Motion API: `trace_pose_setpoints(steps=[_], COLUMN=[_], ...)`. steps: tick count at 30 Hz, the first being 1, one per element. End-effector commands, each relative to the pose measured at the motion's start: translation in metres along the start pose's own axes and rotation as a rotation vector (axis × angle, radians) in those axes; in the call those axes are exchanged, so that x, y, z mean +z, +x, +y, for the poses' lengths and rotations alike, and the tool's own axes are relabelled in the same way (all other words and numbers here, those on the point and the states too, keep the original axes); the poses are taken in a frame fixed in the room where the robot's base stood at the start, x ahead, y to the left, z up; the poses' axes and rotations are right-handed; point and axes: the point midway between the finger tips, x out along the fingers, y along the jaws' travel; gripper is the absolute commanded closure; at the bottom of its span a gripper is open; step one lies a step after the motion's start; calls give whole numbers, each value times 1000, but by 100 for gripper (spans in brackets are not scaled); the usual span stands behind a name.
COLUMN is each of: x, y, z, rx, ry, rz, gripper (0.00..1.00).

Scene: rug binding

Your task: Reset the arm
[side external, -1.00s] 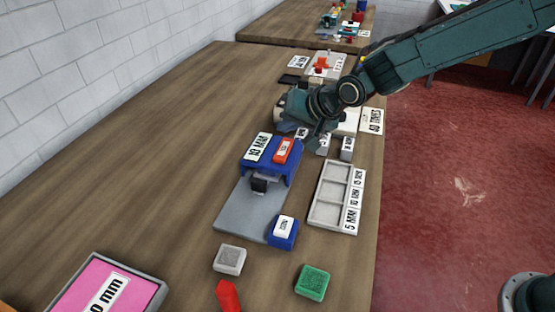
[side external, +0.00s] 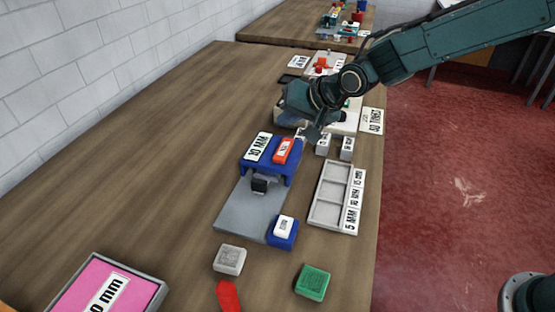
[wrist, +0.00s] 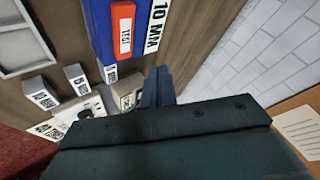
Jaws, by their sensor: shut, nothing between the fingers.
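My gripper (side external: 313,134) is in the upper middle of the side view, just behind the blue stand (side external: 263,168) with the "10 MM" label and red tag. Its fingers point down toward the table and hold nothing. In the wrist view my gripper's two dark fingers (wrist: 158,84) are together, with the blue stand (wrist: 98,25) beyond them at the top. I cannot tell how high the fingertips are above the table.
Small labelled blocks (side external: 347,148) stand right of my gripper. A compartment tray (side external: 329,193) lies near the table's right edge. A blue block (side external: 283,232), grey block (side external: 229,260), green block (side external: 312,282) and pink tray (side external: 98,290) are in front. The table's left side is clear.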

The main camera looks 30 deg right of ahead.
Motion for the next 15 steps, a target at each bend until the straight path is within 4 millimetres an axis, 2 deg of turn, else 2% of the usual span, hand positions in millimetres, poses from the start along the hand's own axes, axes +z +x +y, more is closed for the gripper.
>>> trace_pose_setpoints(steps=[5, 8, 15], x=[-5, -10, -23], y=[-12, -28, -88], z=[4, 8, 32], rx=[10, 21, 72], ry=[-13, -29, -95], rz=[0, 1, -7], gripper=[100, 100, 100])
